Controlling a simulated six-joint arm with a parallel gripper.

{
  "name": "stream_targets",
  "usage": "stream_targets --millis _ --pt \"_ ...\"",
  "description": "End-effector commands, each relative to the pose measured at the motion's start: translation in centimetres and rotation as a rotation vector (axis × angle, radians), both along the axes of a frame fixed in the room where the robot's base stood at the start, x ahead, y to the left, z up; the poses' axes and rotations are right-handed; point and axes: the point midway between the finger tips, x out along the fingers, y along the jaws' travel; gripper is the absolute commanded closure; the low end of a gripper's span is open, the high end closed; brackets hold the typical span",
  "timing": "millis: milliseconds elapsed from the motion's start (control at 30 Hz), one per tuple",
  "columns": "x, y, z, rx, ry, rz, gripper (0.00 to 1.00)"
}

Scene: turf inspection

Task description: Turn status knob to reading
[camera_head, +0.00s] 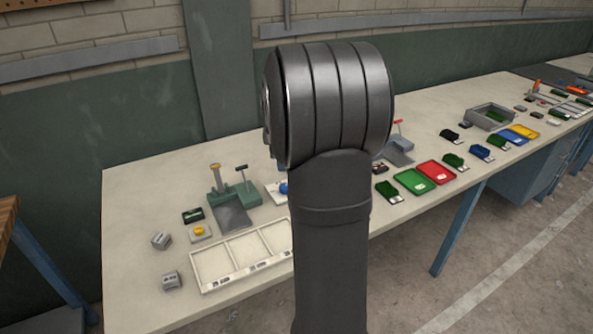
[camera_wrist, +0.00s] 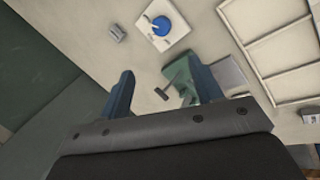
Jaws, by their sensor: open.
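The blue round knob (camera_wrist: 161,26) sits on a white square plate (camera_wrist: 150,46) at the top of the wrist view. Marks on the plate are too small to read. In the head view my arm partly covers the blue knob (camera_head: 283,188) and its plate. My gripper (camera_wrist: 163,76) is open and empty, its two blue fingers spread apart. In the wrist view the knob lies beyond the fingertips, apart from them. The gripper is hidden behind my arm in the head view.
A green fixture (camera_head: 232,194) with a T-handle and post stands left of the knob; its T-handle (camera_wrist: 163,93) shows between the fingers. A white divided tray (camera_head: 232,259) lies in front. A yellow button (camera_head: 199,231) and small grey blocks are at left. Coloured trays stand right.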

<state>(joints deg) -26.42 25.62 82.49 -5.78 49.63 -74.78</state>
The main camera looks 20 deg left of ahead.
Motion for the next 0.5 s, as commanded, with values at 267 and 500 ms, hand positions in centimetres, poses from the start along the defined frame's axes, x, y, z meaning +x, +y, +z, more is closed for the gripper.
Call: stream_targets --millis 267,500 --pt "0.19 0.05 -0.35 0.211 0.059 -0.523 0.41" --pt "0.34 0.1 -0.66 0.393 0.109 -0.975 0.41"
